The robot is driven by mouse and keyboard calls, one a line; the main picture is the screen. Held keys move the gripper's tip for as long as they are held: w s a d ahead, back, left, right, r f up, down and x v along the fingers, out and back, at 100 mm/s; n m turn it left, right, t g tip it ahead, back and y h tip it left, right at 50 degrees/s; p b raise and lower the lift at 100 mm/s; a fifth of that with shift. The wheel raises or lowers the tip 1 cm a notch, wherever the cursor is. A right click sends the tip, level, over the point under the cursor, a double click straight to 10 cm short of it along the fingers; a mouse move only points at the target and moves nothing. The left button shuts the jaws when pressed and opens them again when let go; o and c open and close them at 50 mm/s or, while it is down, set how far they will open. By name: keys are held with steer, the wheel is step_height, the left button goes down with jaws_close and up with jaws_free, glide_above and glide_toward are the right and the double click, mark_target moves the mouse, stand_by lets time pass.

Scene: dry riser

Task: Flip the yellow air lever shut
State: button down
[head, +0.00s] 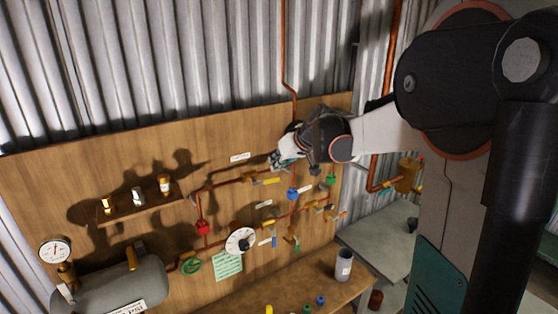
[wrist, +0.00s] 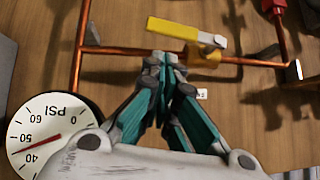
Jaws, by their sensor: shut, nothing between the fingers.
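The yellow lever (wrist: 172,28) sits on a brass valve (wrist: 203,56) in a copper pipe on the wooden board. It lies roughly along the pipe. In the head view the yellow lever (head: 271,181) shows just below my gripper (head: 276,163). In the wrist view my gripper (wrist: 165,58) is shut and empty. Its fingertips overlap the pipe in the picture, beside the valve and near the lever's free end. I cannot tell whether they touch anything.
A PSI gauge (wrist: 48,135) is close to my gripper in the wrist view. A red valve (head: 202,228), a blue fitting (head: 292,194) and a white dial (head: 240,241) are on the board. A grey cup (head: 343,265) stands on the bench below. A grey tank (head: 110,287) is at left.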

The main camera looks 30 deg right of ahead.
steer(key=shift+s+a+f+b, duration=0.1)
steer(key=shift+f+b, duration=0.05)
steer(key=shift+f, duration=0.3)
steer(key=shift+a+f+b, duration=0.1)
steer(key=shift+f+b, duration=0.05)
steer(key=shift+f, duration=0.3)
steer(key=shift+d+f+b, duration=0.15)
steer(key=shift+f+b, duration=0.05)
steer(key=shift+b, duration=0.2)
steer(key=shift+d+f+m+y+b, duration=0.15)
steer(key=shift+f+m+y+b, duration=0.25)
steer(key=shift+y+b, duration=0.25)
step_height(320, 180, down, 8)
steer(key=a+m+t+y+b, duration=0.2)
steer(key=m+y+b, duration=0.4)
steer(key=b, duration=1)
steer(key=y, duration=0.3)
steer(key=shift+f+m+t+y, duration=0.25)
steer(key=shift+m+t+y, duration=0.1)
steer(key=shift+m+t, duration=0.05)
steer(key=shift+s+a+f, duration=0.1)
steer(key=shift+a, duration=0.15)
